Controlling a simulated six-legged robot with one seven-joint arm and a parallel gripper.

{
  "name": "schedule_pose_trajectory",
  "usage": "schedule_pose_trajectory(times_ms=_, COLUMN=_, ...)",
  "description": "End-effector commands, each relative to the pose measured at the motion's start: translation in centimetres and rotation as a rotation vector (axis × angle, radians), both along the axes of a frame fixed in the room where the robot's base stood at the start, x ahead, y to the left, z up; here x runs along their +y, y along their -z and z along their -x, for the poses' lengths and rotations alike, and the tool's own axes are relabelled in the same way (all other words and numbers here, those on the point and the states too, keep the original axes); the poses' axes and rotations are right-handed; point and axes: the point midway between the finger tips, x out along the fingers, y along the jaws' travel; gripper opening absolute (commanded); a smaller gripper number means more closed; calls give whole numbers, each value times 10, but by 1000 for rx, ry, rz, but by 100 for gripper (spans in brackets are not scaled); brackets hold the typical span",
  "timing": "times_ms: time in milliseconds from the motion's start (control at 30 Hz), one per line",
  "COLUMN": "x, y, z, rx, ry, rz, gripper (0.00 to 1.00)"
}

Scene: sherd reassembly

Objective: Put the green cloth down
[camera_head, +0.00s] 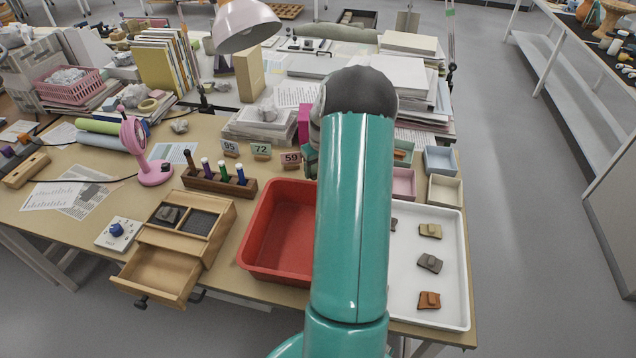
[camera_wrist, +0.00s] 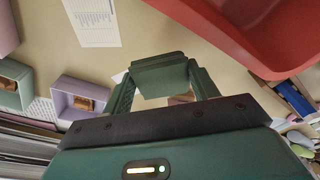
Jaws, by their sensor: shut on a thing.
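The green cloth (camera_wrist: 160,76) shows in the wrist view as a dark green, flat-faced piece between the two fingers. My gripper (camera_wrist: 162,88) is shut on it and holds it over the tan table top (camera_wrist: 165,30). Whether its underside touches the table cannot be told. In the head view my teal arm covers most of the gripper and the cloth.
A red tub (camera_head: 262,232) stands left of my arm, and its rim (camera_wrist: 250,55) is at upper right in the wrist view. A lilac box (camera_wrist: 68,105) lies left of the gripper. A white tray (camera_head: 455,290) holds several sherds. Numbered cards (camera_head: 261,150) stand behind a wooden pen rack (camera_head: 222,186).

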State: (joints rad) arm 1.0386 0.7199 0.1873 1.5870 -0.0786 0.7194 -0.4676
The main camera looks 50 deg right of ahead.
Motion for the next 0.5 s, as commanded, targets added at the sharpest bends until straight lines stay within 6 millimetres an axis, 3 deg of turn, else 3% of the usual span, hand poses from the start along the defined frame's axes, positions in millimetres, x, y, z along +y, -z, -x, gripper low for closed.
schedule_pose_trajectory(times_ms=100, x=2, y=21, z=0, rx=0, ry=-2, rz=-2, gripper=30)
schedule_pose_trajectory(times_ms=500, x=1, y=64, z=-2, rx=0, ry=-2, rz=0, gripper=30)
